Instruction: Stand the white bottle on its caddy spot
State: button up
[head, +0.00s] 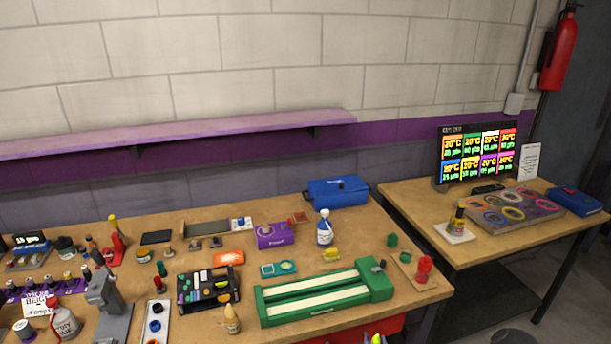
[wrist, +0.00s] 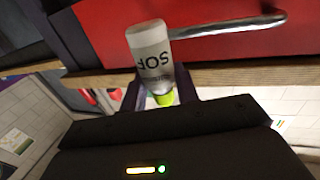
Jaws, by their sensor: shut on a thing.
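My gripper (wrist: 159,92) is shut on a white bottle (wrist: 152,55) with dark "SOF" lettering, upside down in the wrist view, and a yellow-green cap. In the head view only a yellow-green tip (head: 376,339), likely that cap, shows at the bottom edge; my gripper is not visible there. The bottle is near the bench's front edge, by a red drawer front (wrist: 200,18). I cannot tell for sure which holder is the caddy; a black compartmented tray (head: 207,287) with small items stands on the bench.
A green slot track (head: 325,297) lies at the bench's front right. A white bottle with a blue label (head: 325,230) stands behind it. A blue toolbox (head: 337,191) is at the back. Several bottles and tools crowd the left. The drawer's metal handle (wrist: 230,27) sticks out.

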jog(key=s+a+p, duration=0.1)
jog(key=a+r+p, duration=0.1)
jog(key=a, duration=0.1)
jog(key=s+a+p, duration=0.1)
jog(key=shift+s+a+r, duration=0.2)
jog(key=shift+s+r, duration=0.1)
jog(key=shift+r, duration=0.05)
jog(key=shift+d, duration=0.15)
